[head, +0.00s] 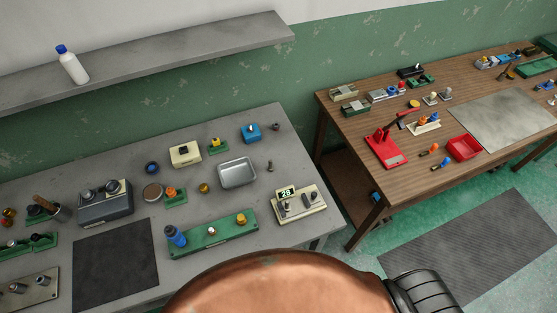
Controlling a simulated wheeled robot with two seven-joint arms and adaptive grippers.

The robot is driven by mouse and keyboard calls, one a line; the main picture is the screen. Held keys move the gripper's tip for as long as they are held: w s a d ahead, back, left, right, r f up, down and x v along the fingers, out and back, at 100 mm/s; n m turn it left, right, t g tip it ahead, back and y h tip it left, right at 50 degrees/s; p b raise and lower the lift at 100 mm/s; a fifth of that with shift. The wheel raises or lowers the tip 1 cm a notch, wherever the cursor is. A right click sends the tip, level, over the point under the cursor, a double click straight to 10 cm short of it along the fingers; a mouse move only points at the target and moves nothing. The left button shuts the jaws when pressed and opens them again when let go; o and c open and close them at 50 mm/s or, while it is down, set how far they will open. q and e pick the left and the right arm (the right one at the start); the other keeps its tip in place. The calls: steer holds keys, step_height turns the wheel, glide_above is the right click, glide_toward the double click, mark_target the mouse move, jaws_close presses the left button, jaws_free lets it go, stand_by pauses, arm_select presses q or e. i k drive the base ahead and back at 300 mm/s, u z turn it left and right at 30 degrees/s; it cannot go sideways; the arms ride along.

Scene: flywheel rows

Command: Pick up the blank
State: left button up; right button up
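I cannot tell for certain which thing is the blank. Small loose pieces stand on the grey table (125,185): a grey metal piece (270,166) right of the metal tray (237,173), a dark short cylinder (276,127) near the back right corner, and a brass-coloured piece (204,188) left of the tray. A cream fixture (300,205) with a display reading 28 is at the right front, with metal parts on it. A green fixture (213,234) holds a blue bottle-like part and small knobs. Neither of my grippers shows.
A grey box with two knobs (105,204) and a dark mat (115,265) are at the left. A shelf (170,55) with a white bottle (72,65) hangs above. A wooden table (430,150) with a red bin (464,148) stands at the right, past a gap.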

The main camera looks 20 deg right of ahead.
mark_target(287, 208)
steer(key=z, duration=1.1)
steer(key=k, duration=0.95)
steer(key=u, duration=1.1)
steer(key=i, duration=0.5)
